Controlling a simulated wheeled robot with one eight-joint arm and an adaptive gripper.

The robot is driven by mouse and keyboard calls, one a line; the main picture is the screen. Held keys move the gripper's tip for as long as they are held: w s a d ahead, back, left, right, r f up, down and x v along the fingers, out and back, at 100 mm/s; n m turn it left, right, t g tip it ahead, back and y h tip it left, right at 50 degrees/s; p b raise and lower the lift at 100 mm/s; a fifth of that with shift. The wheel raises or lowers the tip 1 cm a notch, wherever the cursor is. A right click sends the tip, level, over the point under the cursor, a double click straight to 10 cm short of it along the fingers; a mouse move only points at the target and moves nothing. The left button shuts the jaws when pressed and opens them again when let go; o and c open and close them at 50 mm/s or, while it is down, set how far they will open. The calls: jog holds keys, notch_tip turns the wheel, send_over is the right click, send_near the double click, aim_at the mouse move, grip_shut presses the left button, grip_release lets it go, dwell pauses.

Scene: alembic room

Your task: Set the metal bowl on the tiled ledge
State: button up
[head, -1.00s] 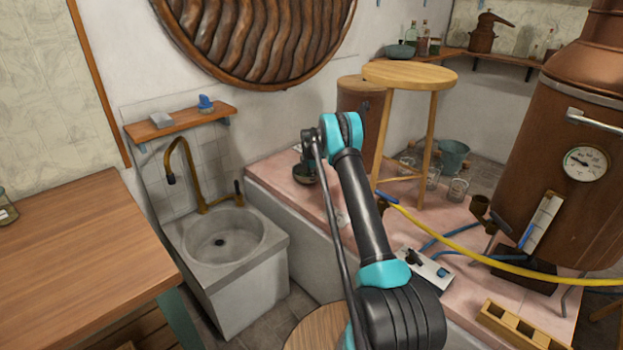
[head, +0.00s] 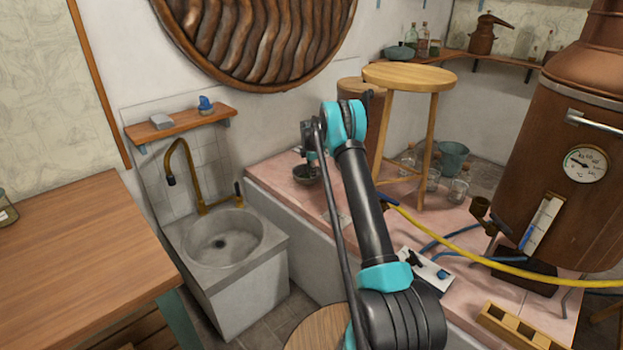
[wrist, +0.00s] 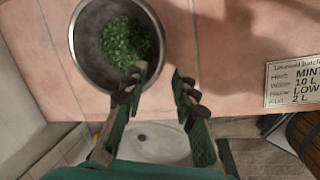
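The metal bowl (wrist: 85,72) is grey and round and holds chopped green leaves (wrist: 125,42). It sits upright on the pink tiled ledge (wrist: 215,65), near the wall. In the head view the bowl (head: 306,176) is on the left part of the ledge (head: 275,180), partly hidden by my arm. My gripper (wrist: 159,78) is open, its two fingers apart with tile showing between them. The left fingertip overlaps the bowl's rim in the wrist view; I cannot tell whether it touches. In the head view my gripper (head: 310,160) is just above the bowl.
A stone sink (head: 222,245) with a brass tap stands left of the ledge. A label card (wrist: 293,82) lies on the tiles to the right. A wooden stool (head: 410,77), glass jars, a yellow hose (head: 450,250) and a copper still (head: 570,150) occupy the ledge's right side.

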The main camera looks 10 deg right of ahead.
jog(key=s+d+r+m, duration=0.1)
jog(key=s+r+m, duration=0.4)
jog(key=s+r, duration=0.9)
jog(key=s+d+r+m, duration=0.1)
jog(key=s+r+m, duration=0.2)
jog(key=s, duration=0.5)
jog(key=s+r+m, duration=0.2)
jog(key=s+m, duration=0.1)
jog(key=s, duration=0.6)
jog(key=s+f+m, duration=0.3)
jog(key=s+m, duration=0.1)
jog(key=s, duration=1.1)
jog(key=s+d+f+m+t, duration=0.1)
jog(key=s+f+m, duration=0.2)
jog(key=s, duration=1.2)
jog(key=shift+s+f+m+y, duration=0.15)
jog(key=shift+m+y, duration=0.15)
jog(key=shift+m, duration=0.9)
jog(key=shift+d, duration=0.1)
